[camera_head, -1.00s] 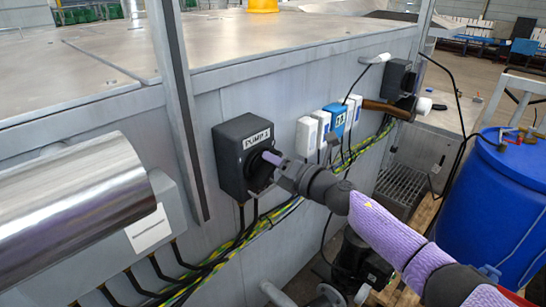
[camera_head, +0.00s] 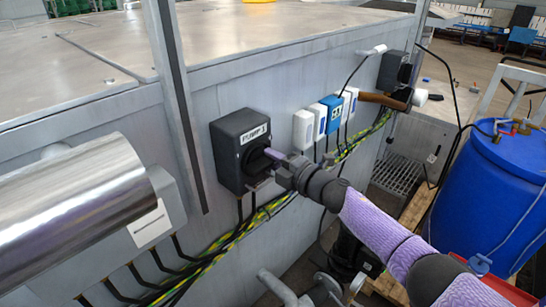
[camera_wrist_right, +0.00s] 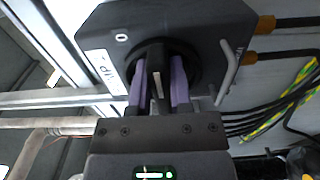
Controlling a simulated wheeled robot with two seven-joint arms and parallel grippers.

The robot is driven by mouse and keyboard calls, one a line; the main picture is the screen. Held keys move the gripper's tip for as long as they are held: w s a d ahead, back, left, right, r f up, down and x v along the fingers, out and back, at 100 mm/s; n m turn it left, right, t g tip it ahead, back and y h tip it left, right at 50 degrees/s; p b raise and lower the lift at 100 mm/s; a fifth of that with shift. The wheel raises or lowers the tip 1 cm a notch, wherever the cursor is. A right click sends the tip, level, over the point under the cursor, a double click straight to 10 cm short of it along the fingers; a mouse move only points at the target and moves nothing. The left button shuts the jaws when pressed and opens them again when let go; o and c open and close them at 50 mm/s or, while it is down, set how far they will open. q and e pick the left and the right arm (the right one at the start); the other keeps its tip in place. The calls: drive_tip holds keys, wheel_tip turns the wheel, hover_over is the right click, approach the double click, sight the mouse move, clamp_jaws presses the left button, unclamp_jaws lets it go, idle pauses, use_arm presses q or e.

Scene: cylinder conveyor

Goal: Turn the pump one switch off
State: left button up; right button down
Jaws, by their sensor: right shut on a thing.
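The pump one switch is a dark box (camera_head: 230,160) with a white label reading "PUMP 1" on the grey machine wall. My right gripper (camera_head: 272,156) reaches it from the right. In the right wrist view its two purple fingers (camera_wrist_right: 157,88) are shut on the black rotary knob (camera_wrist_right: 156,62), one on each side. A "0" mark shows on the box face beside the knob's round base. The knob's handle points along the fingers in that view. My left gripper is not in view.
Several white and blue boxes (camera_head: 332,118) are on the wall to the right. Black and yellow-green cables (camera_head: 235,243) run below the switch. A metal cylinder (camera_head: 70,205) is at the left. A blue barrel (camera_head: 490,190) stands at the right.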

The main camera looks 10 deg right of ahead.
idle(0.6)
drive_tip(key=c, duration=0.5)
unclamp_jaws()
drive_tip(key=shift+c, duration=0.2)
drive_tip(key=v, duration=1)
